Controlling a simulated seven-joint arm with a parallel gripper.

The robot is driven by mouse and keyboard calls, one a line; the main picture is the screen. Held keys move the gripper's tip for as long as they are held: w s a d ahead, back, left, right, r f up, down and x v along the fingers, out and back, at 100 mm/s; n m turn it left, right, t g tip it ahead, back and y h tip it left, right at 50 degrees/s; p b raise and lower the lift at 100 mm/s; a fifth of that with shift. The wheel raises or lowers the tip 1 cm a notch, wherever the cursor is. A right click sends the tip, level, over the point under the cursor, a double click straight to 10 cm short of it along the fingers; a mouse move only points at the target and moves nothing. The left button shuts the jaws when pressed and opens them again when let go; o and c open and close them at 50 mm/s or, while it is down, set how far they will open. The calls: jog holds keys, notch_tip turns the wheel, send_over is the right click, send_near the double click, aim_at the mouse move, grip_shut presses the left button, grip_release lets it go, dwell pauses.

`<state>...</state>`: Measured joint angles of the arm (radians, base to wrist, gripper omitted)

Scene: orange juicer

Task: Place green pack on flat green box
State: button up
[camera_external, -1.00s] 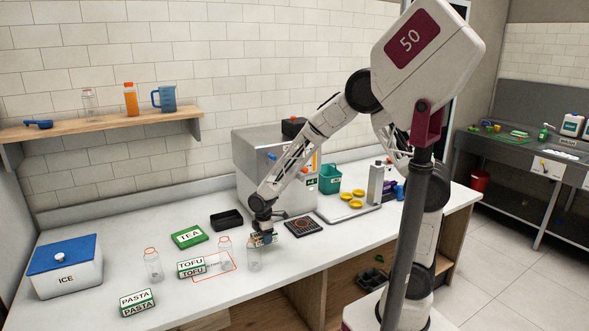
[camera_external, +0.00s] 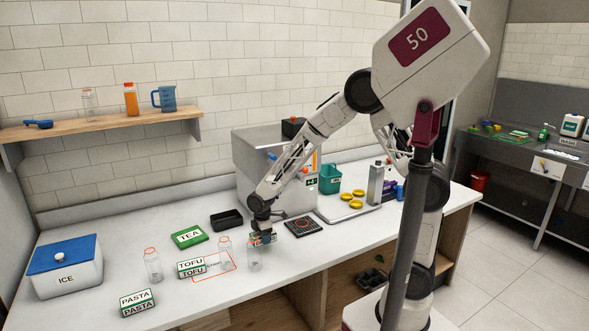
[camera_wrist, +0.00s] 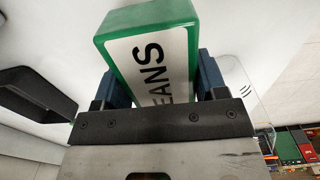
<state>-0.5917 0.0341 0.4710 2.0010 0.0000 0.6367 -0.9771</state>
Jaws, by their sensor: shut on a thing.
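The green pack, with a white label ending in "EANS", is between my gripper's fingers (camera_wrist: 154,88) in the wrist view (camera_wrist: 150,50). In the external view the pack (camera_external: 265,240) shows small beneath my gripper (camera_external: 263,232), just above or at the counter; I cannot tell which. My gripper is shut on it. The flat green box (camera_external: 189,236), labelled TEA, lies on the counter to the left of my gripper, apart from it. Part of the pack is hidden by the gripper.
A black tray (camera_external: 226,220) lies between the TEA box and my gripper. Clear bottles (camera_external: 153,266), a TOFU pack (camera_external: 191,268) and a PASTA pack (camera_external: 137,302) stand nearer the front. A juicer machine (camera_external: 262,160) stands behind my gripper.

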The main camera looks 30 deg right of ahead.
jog(key=w+a+r, duration=0.1)
jog(key=w+a, duration=0.5)
jog(key=a, duration=0.3)
jog(key=w+a+r, duration=0.1)
jog(key=w+a, duration=0.5)
jog(key=a, duration=0.3)
jog(key=shift+w, duration=0.2)
send_over(189, 236)
jog(key=shift+w+d+f, duration=0.1)
jog(key=shift+d+f, duration=0.05)
jog(key=shift+f, duration=0.55)
jog(key=shift+f, duration=0.1)
jog(key=shift+f, duration=1.65)
jog(key=shift+f, duration=0.15)
jog(key=o, duration=1)
